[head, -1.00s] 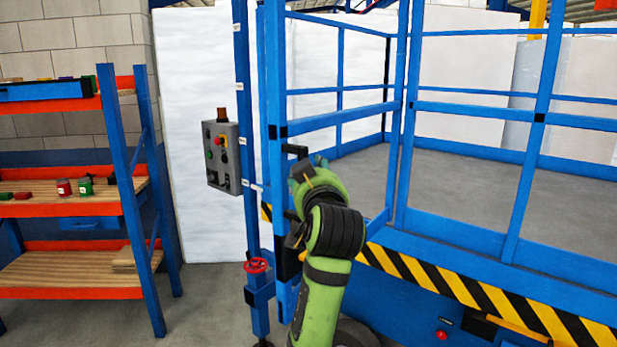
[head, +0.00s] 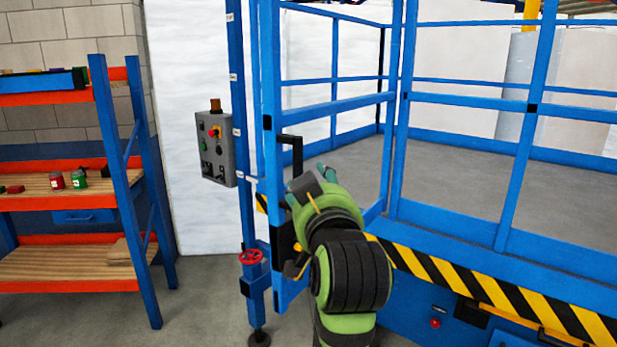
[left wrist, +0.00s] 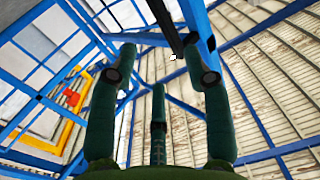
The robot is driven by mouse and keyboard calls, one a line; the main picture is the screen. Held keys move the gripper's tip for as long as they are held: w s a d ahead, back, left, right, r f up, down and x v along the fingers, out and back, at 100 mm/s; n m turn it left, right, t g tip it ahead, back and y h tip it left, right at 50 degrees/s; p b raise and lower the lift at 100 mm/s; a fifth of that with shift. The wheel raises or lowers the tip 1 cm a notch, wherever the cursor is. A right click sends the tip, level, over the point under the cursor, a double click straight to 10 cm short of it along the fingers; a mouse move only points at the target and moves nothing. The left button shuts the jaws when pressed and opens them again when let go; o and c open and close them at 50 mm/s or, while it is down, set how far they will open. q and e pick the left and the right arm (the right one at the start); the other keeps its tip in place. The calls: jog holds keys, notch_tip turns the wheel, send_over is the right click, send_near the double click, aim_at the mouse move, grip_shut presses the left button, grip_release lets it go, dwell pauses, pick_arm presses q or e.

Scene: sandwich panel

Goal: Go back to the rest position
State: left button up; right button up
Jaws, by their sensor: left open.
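My left gripper (head: 312,178) is at the centre of the head view, just right of and below a black handle (head: 297,145) on the blue gate post (head: 273,150). Its wrist and forearm hide part of the post and the striped edge. In the left wrist view the gripper (left wrist: 160,62) has its teal fingers spread, with nothing between them. A black bar (left wrist: 166,24), probably the handle, passes beyond the fingertips there. A gap shows between handle and fingers in the head view. My right gripper is not in view.
A grey control box (head: 214,150) with buttons hangs left of the post. A blue and orange shelf rack (head: 118,190) with small jars stands further left. The blue railed platform with a striped edge (head: 455,284) fills the right. Bare floor (head: 205,310) lies between rack and platform.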

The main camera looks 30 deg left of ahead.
pick_arm(q)
jog(key=shift+s+d, duration=0.4)
jog(key=shift+s, duration=0.1)
